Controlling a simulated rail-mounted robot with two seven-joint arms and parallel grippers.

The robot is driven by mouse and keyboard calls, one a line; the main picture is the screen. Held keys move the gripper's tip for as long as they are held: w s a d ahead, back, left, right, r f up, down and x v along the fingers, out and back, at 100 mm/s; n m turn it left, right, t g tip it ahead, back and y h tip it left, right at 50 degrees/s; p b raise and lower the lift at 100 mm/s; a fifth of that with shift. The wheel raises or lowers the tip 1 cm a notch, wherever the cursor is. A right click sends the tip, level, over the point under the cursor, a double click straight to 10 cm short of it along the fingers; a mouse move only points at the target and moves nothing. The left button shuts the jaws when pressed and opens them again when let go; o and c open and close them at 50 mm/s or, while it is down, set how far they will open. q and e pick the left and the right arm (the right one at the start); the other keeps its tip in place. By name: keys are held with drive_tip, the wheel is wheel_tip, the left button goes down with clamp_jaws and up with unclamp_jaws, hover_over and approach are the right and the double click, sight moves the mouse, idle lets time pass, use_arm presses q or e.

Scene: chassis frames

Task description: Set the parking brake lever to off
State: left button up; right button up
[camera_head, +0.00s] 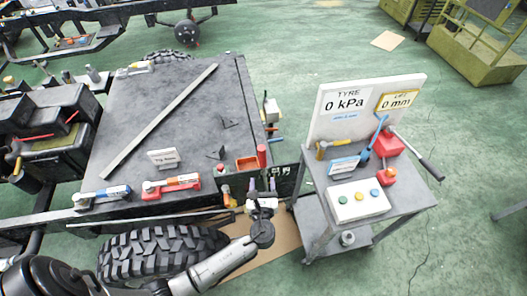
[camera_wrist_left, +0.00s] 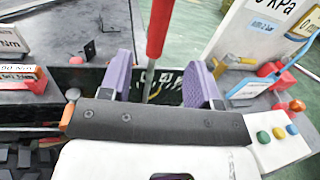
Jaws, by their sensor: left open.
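A lever with a red grip (camera_head: 262,155) stands up at the right edge of the dark chassis deck; I take it to be the parking brake lever. In the left wrist view its red grip (camera_wrist_left: 158,28) and thin grey shaft rise between and beyond the fingers. My left gripper (camera_head: 262,185) is open, with its purple fingers apart, just in front of the lever. In the left wrist view the gripper (camera_wrist_left: 160,78) has one finger to each side of the shaft; contact cannot be told. The lever's base is hidden. My right gripper is not in view.
A grey cart (camera_head: 410,195) with a gauge board (camera_head: 345,125), tools and a button box (camera_head: 358,201) stands close to the right. A large tyre (camera_head: 150,250) lies at the front left. An orange box (camera_head: 247,163) sits beside the lever. Torque wrenches (camera_head: 170,186) lie on the deck.

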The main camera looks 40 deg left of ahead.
sight(262, 151)
use_arm(q)
drive_tip(key=x, duration=1.3)
drive_tip(key=shift+w+a, duration=0.1)
drive_tip(key=shift+w, duration=0.1)
clamp_jaws()
